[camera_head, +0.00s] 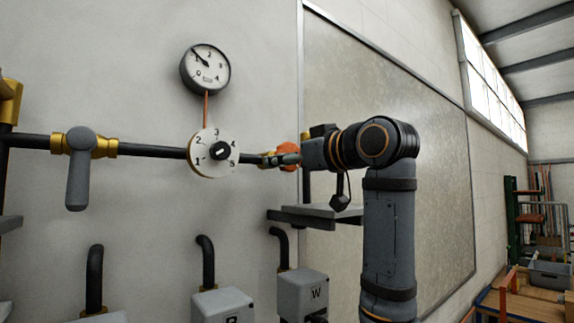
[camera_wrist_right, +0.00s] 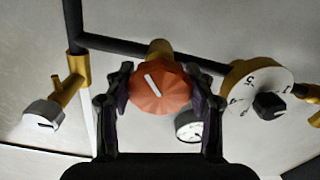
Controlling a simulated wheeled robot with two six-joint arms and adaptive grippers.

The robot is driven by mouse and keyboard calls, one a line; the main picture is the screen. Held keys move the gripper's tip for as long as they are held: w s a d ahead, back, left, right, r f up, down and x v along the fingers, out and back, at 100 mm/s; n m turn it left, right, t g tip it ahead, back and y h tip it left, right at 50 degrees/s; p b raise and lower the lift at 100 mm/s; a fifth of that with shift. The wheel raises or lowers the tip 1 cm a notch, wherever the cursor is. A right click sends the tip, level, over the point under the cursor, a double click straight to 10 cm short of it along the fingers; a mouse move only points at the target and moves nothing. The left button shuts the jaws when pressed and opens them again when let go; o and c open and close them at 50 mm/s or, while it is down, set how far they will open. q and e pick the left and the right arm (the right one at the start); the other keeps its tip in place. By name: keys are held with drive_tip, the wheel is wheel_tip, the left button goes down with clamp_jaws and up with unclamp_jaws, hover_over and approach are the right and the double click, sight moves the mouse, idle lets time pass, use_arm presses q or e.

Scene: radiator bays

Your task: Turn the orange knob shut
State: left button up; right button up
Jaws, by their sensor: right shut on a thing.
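The orange knob (camera_wrist_right: 160,90) sits on a brass valve on the dark pipe. In the right wrist view its white pointer line is tilted, running from upper left to lower right. My right gripper (camera_wrist_right: 160,97) has a finger on each side of the knob and is shut on it. In the head view the knob (camera_head: 289,156) is partly hidden behind my right gripper (camera_head: 285,160), which reaches in from the right. My left gripper is not in view.
A white numbered dial (camera_head: 214,152) is on the pipe left of the knob, with a gauge (camera_head: 205,69) above it. A grey lever valve (camera_head: 80,170) is further left. A grey shelf (camera_head: 315,216) and a box marked W (camera_head: 303,293) are below.

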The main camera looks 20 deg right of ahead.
drive_tip(key=m, duration=0.2)
drive_tip(key=m+b, duration=0.1)
drive_tip(key=m, duration=0.1)
drive_tip(key=m+b, duration=0.1)
drive_tip(key=m, duration=0.1)
drive_tip(key=shift+a+f, duration=0.15)
drive_tip(key=shift+f, duration=0.2)
drive_tip(key=m+b, duration=0.2)
drive_tip(key=m, duration=0.4)
drive_tip(key=shift+a+r+m, duration=0.1)
drive_tip(key=shift+m, duration=0.3)
drive_tip(key=m+b, duration=0.2)
drive_tip(key=m, duration=0.4)
drive_tip(key=shift+r, duration=0.1)
drive_tip(key=m, duration=0.3)
drive_tip(key=shift+m+b, duration=0.4)
drive_tip(key=shift+r+m+b, duration=0.15)
drive_tip(key=shift+m+b, duration=0.2)
drive_tip(key=shift+m, duration=1.15)
drive_tip(key=o, duration=0.9)
drive_tip(key=shift+o, duration=1.4)
drive_tip(key=shift+s+r, duration=0.15)
